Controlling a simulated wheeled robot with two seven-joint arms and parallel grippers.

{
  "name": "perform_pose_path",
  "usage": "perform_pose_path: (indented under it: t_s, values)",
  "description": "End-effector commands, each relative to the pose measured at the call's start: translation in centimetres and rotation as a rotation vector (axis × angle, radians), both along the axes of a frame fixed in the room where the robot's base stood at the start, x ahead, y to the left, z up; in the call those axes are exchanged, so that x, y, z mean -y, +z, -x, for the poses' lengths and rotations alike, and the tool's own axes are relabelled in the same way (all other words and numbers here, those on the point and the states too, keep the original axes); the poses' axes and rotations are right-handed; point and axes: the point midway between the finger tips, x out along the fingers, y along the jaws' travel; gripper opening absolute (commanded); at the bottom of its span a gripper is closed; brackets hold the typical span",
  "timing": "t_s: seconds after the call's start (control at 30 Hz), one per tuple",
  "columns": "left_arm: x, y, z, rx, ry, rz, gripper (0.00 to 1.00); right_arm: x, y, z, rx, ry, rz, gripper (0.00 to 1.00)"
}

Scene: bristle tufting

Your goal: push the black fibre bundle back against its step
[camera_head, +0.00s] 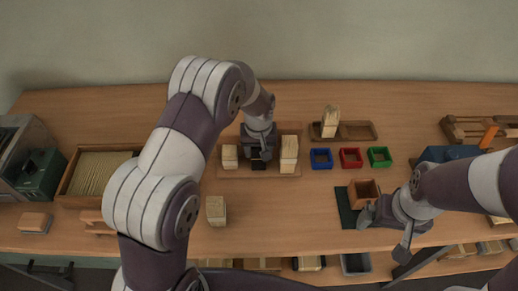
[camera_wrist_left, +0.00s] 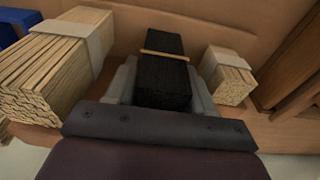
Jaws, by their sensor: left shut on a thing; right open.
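The black fibre bundle (camera_wrist_left: 163,85) has a tan band around it and lies between two pale fibre bundles in the left wrist view. In the head view the black bundle (camera_head: 257,166) is mostly hidden under my left gripper (camera_head: 258,155). My left gripper (camera_wrist_left: 161,90) is shut on the black bundle, with a grey finger along each side. The larger pale bundle (camera_wrist_left: 55,65) and the smaller pale bundle (camera_wrist_left: 228,75) stand apart from the fingers. The bundles are on a wooden board (camera_head: 270,174); its step is not clearly visible. My right gripper (camera_head: 386,230) is open and empty at the right.
Blue (camera_head: 321,158), red (camera_head: 351,158) and green (camera_head: 379,157) small trays stand right of the board. A loose pale bundle (camera_head: 216,210) stands in front. A wooden box (camera_head: 363,193) stands on a dark mat (camera_head: 346,211) near my right gripper. A fibre-filled tray (camera_head: 100,170) lies left.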

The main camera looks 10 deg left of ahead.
Motion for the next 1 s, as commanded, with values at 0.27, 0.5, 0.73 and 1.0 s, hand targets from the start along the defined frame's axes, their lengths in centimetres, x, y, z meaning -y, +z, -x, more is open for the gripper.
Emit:
perform_pose_path:
  t_s: [0.27, 0.5, 0.73, 1.0]
  values:
    - [-0.2, 0.1, -0.2, 0.003, 0.0, 0.0, 0.21, 0.0, 0.1, 0.0, 0.0, 0.0, 0.0, 1.0]
    - [-0.2, 0.1, -0.2, 0.003, 0.0, 0.0, 0.83, 0.0, 0.1, 0.0, 0.0, 0.0, 0.0, 1.0]
    - [-0.2, 0.0, -0.2, 0.001, 0.0, 0.001, 0.83, 0.0, 0.1, 0.0, 0.0, 0.0, 0.0, 1.0]
    - [0.3, 2.0, 0.2, 0.006, 0.001, 0.0, 0.83, 0.0, -0.2, 0.0, 0.0, 0.0, 0.0, 1.0]
